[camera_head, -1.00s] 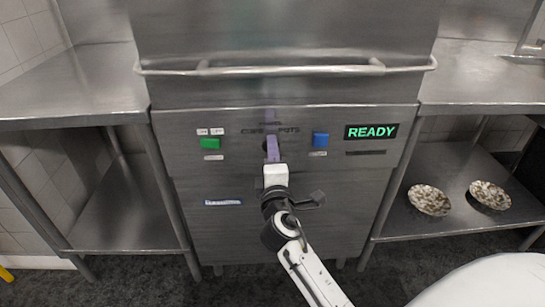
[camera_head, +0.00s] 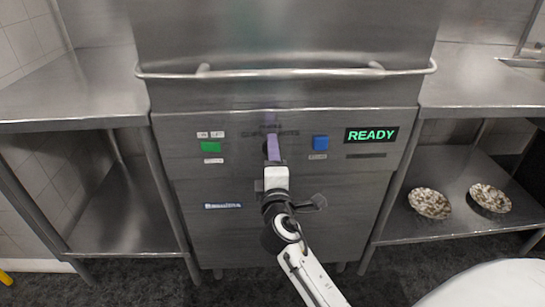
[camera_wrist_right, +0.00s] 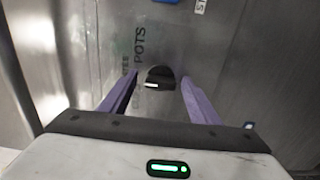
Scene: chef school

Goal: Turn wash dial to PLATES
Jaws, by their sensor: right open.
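The dishwasher's front panel (camera_head: 230,175) fills the middle of the head view. The wash dial (camera_wrist_right: 160,77) is a black knob in the right wrist view, with a light mark on its edge nearest the gripper. The label POTS (camera_wrist_right: 139,45) reads clearly beside it; another label is only partly legible. My right gripper (camera_head: 272,143) reaches the panel in front of the dial and hides it in the head view. In the right wrist view its two purple fingers (camera_wrist_right: 160,88) are open, one on each side of the knob, with gaps visible. My left gripper is not in view.
A green button (camera_head: 210,146) is left of the dial, and a blue button (camera_head: 320,142) and READY display (camera_head: 371,134) are right. A horizontal handle bar (camera_head: 290,72) runs above. Steel counters (camera_head: 75,90) flank the machine.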

